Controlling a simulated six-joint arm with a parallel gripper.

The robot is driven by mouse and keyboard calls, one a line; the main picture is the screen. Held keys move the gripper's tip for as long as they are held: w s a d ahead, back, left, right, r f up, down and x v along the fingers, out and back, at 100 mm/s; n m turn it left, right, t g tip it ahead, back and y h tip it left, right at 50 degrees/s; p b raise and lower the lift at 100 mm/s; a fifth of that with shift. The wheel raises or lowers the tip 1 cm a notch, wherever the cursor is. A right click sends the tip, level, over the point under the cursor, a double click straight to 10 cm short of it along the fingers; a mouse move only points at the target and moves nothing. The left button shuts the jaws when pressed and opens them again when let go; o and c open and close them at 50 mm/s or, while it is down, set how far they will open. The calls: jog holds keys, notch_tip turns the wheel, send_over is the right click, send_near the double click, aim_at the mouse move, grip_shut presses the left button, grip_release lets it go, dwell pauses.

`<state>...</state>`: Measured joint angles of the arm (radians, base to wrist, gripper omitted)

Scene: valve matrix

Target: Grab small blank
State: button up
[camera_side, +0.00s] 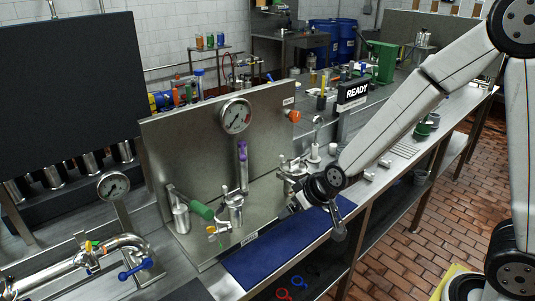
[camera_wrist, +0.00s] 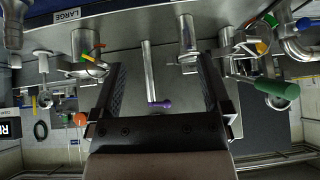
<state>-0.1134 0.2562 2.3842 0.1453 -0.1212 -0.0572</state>
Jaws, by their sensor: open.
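I cannot tell for certain which part is the small blank. Two small grey metal pieces lie on the bench to the right of my wrist in the side view, one nearer (camera_side: 370,177) and one farther (camera_side: 385,163). My gripper (camera_wrist: 160,62) is open, with its two dark fingers apart and nothing held between them. A metal tube with a purple handle (camera_wrist: 160,104) shows beyond the gap. In the side view my gripper (camera_side: 296,204) is by the lower right of the steel panel, above the blue mat's edge, and its fingers are mostly hidden.
The steel panel (camera_side: 185,150) carries a gauge (camera_side: 235,116), a purple-handled valve (camera_side: 242,152), a green-handled valve (camera_side: 200,210) and an orange knob (camera_side: 293,116). A blue mat (camera_side: 265,258) lies bare in front. A READY sign (camera_side: 354,92) stands behind my arm.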

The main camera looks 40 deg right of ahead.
aim_at(234, 190)
jog(key=shift+w+a+f+t+h, duration=0.1)
jog(key=shift+w+a+t, duration=0.95)
jog(key=shift+w, duration=0.9)
jog(key=shift+w+a+f+t+h, duration=0.1)
jog(key=shift+w+a+t, duration=0.9)
jog(key=shift+w, duration=0.9)
jog(key=shift+w+a+t+h, duration=0.1)
jog(key=shift+w+a+t, duration=0.95)
jog(key=shift+w, duration=0.9)
jog(key=shift+d, duration=0.2)
jog(key=shift+x, duration=1.3)
jog(key=shift+w, duration=0.1)
jog(key=shift+x, duration=2.5)
grip_shut()
